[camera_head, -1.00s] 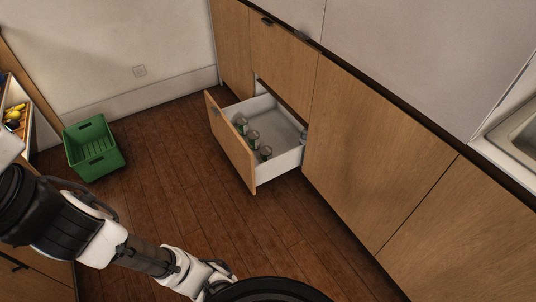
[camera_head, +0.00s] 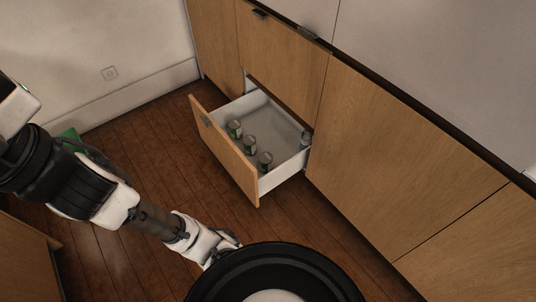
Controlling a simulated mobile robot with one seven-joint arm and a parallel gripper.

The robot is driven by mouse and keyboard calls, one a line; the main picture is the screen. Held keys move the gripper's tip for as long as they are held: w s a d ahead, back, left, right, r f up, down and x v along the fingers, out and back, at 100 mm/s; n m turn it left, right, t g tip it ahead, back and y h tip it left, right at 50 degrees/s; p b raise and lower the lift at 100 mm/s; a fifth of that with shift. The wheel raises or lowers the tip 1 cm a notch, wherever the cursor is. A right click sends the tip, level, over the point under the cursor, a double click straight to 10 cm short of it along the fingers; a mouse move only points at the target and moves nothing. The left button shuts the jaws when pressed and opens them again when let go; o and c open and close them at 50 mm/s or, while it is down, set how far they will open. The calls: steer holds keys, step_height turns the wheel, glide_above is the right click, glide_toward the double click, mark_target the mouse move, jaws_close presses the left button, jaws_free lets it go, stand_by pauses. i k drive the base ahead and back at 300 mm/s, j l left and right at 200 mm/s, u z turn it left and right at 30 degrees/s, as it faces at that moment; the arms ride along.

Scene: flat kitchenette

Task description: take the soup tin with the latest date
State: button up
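A drawer (camera_head: 283,179) in the wooden cabinet row stands pulled open. Several tins stand upright in it. Another tin (camera_head: 305,139) stands against the right side, partly hidden by the drawer wall. The dates are too small to read. My arm reaches across the lower left, apart from the drawer. My gripper is not clearly visible; the arm's far end is hidden behind a dark round part of my body.
A green crate (camera_head: 70,138) stands on the floor at the left, mostly hidden behind my arm. The wooden floor (camera_head: 165,150) between my arm and the drawer is clear. Closed cabinet fronts (camera_head: 385,165) run along the right.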

mark_target(266, 159)
steer(key=i+j+z, duration=0.25)
steer(key=i+j, duration=0.25)
steer(key=j, duration=0.25)
steer(key=i+j+z, duration=0.15)
steer(key=j, duration=0.25)
steer(key=i+j+z, duration=0.1)
steer(key=i+j, duration=0.3)
steer(key=i, duration=0.4)
